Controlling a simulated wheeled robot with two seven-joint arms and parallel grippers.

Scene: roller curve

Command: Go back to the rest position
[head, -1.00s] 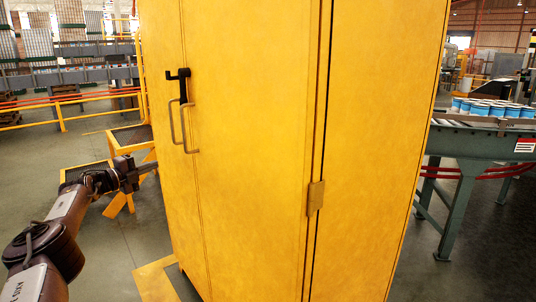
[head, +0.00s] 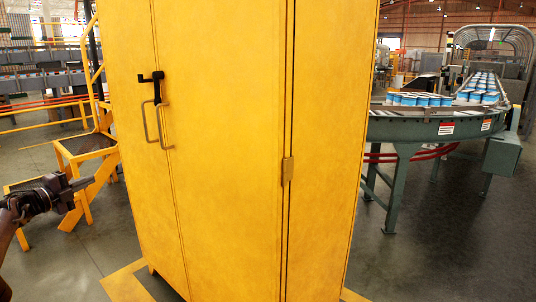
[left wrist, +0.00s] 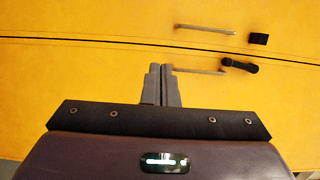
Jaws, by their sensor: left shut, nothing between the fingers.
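My left gripper (head: 84,184) is at the lower left of the head view, left of the yellow cabinet (head: 225,150) and apart from it. Its fingers are shut with nothing between them, which also shows in the left wrist view (left wrist: 162,84). The cabinet stands upright with its doors closed. It has two pull handles (head: 158,124) and a black latch (head: 155,86) on the left part of its front. In the left wrist view the handles (left wrist: 205,29) and the black latch (left wrist: 240,65) lie beyond the fingertips. My right gripper does not show.
A green conveyor (head: 415,125) carrying several blue-and-white cans (head: 420,98) curves behind the cabinet on the right. Yellow steps (head: 85,146) with a railing stand at the left, behind my left gripper. Open grey floor (head: 430,250) lies at the lower right.

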